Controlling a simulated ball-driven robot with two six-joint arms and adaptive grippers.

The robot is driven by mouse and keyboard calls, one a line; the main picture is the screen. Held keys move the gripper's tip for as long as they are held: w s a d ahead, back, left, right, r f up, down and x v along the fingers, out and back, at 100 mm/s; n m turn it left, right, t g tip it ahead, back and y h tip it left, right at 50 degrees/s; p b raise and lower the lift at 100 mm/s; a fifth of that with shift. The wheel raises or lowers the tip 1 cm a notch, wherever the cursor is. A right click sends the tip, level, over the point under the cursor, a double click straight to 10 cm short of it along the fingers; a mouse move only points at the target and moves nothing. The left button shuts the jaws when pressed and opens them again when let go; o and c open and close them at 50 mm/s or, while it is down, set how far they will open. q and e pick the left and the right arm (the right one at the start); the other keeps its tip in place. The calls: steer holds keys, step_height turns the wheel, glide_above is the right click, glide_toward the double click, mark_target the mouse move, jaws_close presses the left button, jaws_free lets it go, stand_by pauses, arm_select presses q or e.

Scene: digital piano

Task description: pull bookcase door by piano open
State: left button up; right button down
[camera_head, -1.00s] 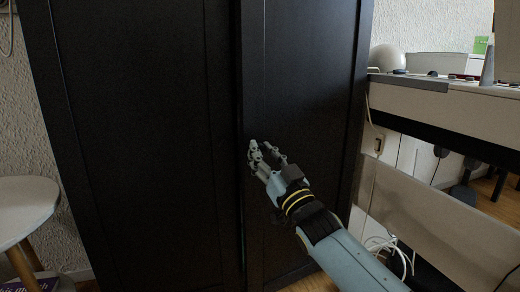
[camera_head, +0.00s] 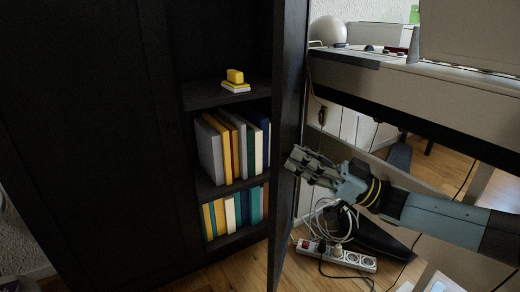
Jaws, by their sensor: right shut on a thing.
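The black bookcase door by the piano (camera_head: 288,80) stands swung open and shows nearly edge-on in the head view. Behind it the right side of the bookcase (camera_head: 222,188) is exposed, with shelves and books. My right gripper (camera_head: 299,163) is at the outer side of this door, around mid-height, shut on it. The exact spot it holds is hidden by the fingers. The bookcase's left door (camera_head: 90,150) is closed. My left gripper is not in view.
The piano (camera_head: 440,90) stands close on the right, above my right forearm. A white power strip (camera_head: 337,255) with cables lies on the floor below the gripper. Several books (camera_head: 235,145) fill two shelves; a small yellow object (camera_head: 235,76) sits above them.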

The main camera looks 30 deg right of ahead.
steer(key=s+d, duration=0.5)
steer(key=d, duration=0.4)
steer(key=shift+s+r, duration=0.15)
steer(key=shift+s, duration=0.1)
steer(key=c, duration=1.2)
jaws_free()
steer(key=shift+w, duration=0.15)
steer(key=shift+o, duration=0.3)
steer(key=shift+y, duration=0.3)
steer(key=shift+a, duration=0.1)
